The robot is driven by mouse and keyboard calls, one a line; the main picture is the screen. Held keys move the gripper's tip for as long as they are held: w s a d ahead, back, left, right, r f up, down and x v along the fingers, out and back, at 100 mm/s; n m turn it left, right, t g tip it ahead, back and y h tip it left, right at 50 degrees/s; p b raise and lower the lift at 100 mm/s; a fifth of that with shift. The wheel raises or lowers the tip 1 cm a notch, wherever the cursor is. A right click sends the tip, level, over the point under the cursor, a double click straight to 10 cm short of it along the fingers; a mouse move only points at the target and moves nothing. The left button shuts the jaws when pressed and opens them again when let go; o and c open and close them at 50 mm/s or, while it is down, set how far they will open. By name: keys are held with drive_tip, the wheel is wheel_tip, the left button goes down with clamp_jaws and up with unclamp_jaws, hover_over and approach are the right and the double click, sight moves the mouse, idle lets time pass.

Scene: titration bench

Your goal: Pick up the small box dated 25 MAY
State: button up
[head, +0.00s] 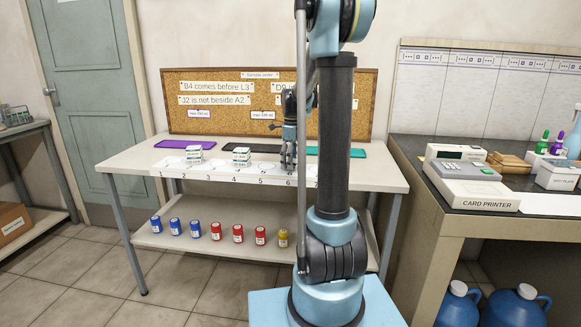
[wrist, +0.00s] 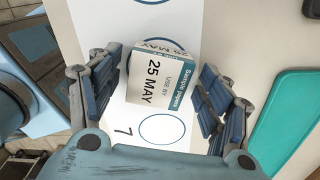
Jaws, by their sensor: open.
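The small box dated 25 MAY (wrist: 150,82) is white with a teal stripe and lies between the open fingers of my gripper (wrist: 160,68) in the wrist view. A gap shows at its left side; its right edge is very near the right finger, and I cannot tell if they touch. It covers part of a printed circle on the white strip (wrist: 118,22). In the head view my gripper (head: 289,158) is low over the bench near the number 6, and the box is mostly hidden there.
More white boxes stand near number 2 (head: 194,155) and near number 4 (head: 241,156). The circle by number 7 (wrist: 163,130) is empty. Purple (head: 185,145), black and green mats lie behind the strip. A corkboard (head: 220,95) stands at the back.

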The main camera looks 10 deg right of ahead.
drive_tip(key=shift+f, duration=0.15)
drive_tip(key=c, duration=1.1)
drive_tip(key=shift+c, duration=0.2)
